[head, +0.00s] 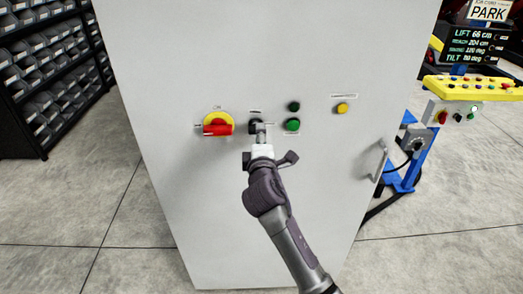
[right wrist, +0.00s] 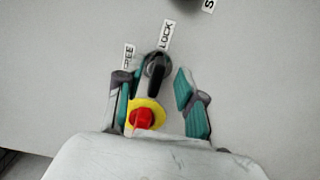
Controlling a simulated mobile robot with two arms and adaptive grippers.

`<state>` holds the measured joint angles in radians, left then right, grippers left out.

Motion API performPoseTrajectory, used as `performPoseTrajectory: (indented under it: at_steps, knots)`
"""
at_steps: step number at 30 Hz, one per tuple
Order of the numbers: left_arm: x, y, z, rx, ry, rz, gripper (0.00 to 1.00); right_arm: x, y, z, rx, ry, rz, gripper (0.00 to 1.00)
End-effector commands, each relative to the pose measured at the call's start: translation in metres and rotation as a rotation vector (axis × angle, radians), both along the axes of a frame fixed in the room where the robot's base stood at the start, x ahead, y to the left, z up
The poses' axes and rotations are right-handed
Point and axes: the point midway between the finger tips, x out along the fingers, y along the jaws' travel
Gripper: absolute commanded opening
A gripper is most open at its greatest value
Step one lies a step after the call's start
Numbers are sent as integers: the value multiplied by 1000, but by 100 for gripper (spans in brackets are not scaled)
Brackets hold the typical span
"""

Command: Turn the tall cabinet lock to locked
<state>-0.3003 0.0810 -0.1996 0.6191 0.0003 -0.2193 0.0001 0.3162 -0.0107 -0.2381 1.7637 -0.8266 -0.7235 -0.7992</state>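The tall cabinet (head: 190,200) is pale grey and stands upright in front of me. Its lock is a small black knob (head: 253,126), partly hidden by my right gripper (head: 261,130) in the head view. In the right wrist view the black lock knob (right wrist: 157,70) has a bar that points roughly along the direction of the LOCK label (right wrist: 166,36); the FREE label (right wrist: 128,57) is to its left. My right gripper (right wrist: 162,88) is open, a finger on each side of the bar. The left finger is close to it, contact unclear; the right is apart. My left gripper is out of view.
A red and yellow rotary switch (head: 218,124) sits just left of the lock. Green buttons (head: 292,125), a yellow button (head: 342,108) and a door handle (head: 378,160) are to the right. Bin shelves (head: 50,70) stand left; a blue stand with yellow panel (head: 475,88) stands right.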

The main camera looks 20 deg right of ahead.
Motion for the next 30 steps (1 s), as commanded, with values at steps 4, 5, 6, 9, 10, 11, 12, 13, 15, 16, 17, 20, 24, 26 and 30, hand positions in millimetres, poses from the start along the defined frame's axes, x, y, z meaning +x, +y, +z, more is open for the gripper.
performPoseTrajectory:
  at_steps: [4, 5, 6, 9, 10, 11, 12, 13, 15, 16, 17, 20, 24, 26, 30]
  knots:
    - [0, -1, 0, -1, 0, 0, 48, -34, 10, -1, 3, 1, 0, 39]
    - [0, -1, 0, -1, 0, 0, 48, -40, 12, -1, 2, 1, 1, 39]
    - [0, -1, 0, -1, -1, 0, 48, -48, 14, -1, 2, 1, 2, 39]
    - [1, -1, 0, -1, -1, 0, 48, -65, 18, -1, 2, 2, 0, 39]
    - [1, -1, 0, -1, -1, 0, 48, -69, 20, -1, 2, 3, 0, 39]
    - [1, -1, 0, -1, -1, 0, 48, -72, 21, -1, 2, 2, 1, 39]
    - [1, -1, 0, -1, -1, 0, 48, -77, 22, -1, 2, 2, 1, 39]
    - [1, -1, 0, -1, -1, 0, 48, -79, 23, -1, 2, 2, 0, 39]
    - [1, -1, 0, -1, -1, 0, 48, -84, 24, 0, 1, 0, -1, 39]
    - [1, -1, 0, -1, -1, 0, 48, -85, 24, 0, 1, 0, -1, 39]
    - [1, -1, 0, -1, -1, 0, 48, -86, 24, 0, 1, 0, -1, 39]
    - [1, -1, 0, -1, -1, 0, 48, -87, 25, 0, 1, 1, -1, 39]
    - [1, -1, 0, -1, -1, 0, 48, -87, 25, 0, 1, 0, -1, 39]
    - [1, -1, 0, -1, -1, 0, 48, -86, 25, 0, 1, 0, -1, 39]
    - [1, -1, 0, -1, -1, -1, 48, -86, 25, -1, 2, 3, 0, 39]
